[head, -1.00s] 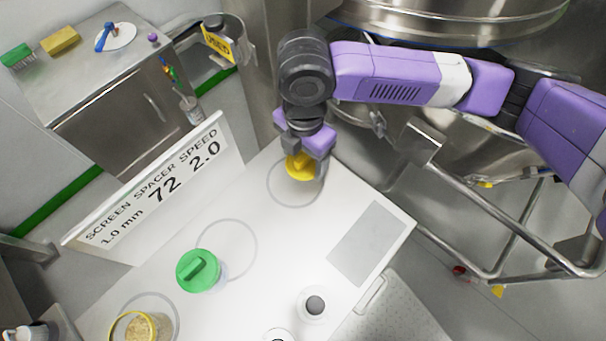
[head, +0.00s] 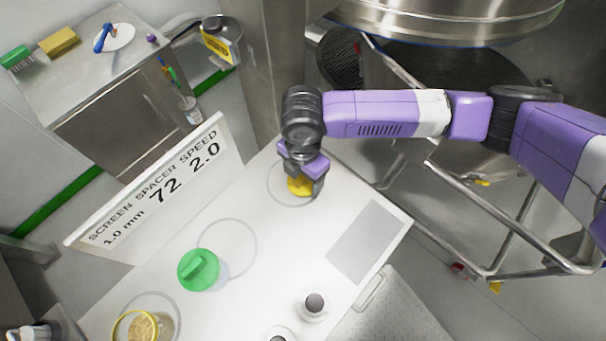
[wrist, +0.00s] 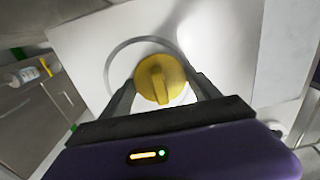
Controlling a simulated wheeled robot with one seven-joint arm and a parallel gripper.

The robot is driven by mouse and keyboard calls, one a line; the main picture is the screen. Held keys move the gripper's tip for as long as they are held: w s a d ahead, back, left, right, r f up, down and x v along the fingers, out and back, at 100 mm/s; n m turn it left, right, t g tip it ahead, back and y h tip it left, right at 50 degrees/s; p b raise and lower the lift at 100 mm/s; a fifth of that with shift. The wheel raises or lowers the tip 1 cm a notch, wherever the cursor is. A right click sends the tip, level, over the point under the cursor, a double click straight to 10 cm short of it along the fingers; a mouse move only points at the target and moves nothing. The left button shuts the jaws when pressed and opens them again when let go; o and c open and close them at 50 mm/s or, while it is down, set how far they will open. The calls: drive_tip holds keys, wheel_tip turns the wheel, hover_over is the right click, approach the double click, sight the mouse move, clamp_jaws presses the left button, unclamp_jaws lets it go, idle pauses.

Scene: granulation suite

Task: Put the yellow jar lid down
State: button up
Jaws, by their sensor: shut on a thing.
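The yellow jar lid (head: 298,186) is under my gripper (head: 301,178) at the far end of the white table, over the right part of a grey ring outline (head: 270,190). In the wrist view the round lid (wrist: 158,80) has a raised bar handle, and my gripper (wrist: 160,88) is shut on it with a finger at each side. The ring (wrist: 110,62) shows behind the lid. I cannot tell whether the lid touches the table. An open jar with a yellow rim (head: 118,322) and grainy beige contents stands at the near left.
A green-lidded jar (head: 198,269) stands beside an empty ring at the table's middle. A white sign (head: 150,190) runs along the left edge. A grey rectangle (head: 366,242) is at the right. A small round white holder (head: 313,306) is near the front.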

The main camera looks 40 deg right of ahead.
drive_tip(key=shift+f, duration=0.1)
drive_tip(key=o, duration=1.3)
wheel_tip(320, 180, up, 12)
drive_tip(key=shift+r+b, duration=0.15)
drive_tip(key=shift+b, duration=0.75)
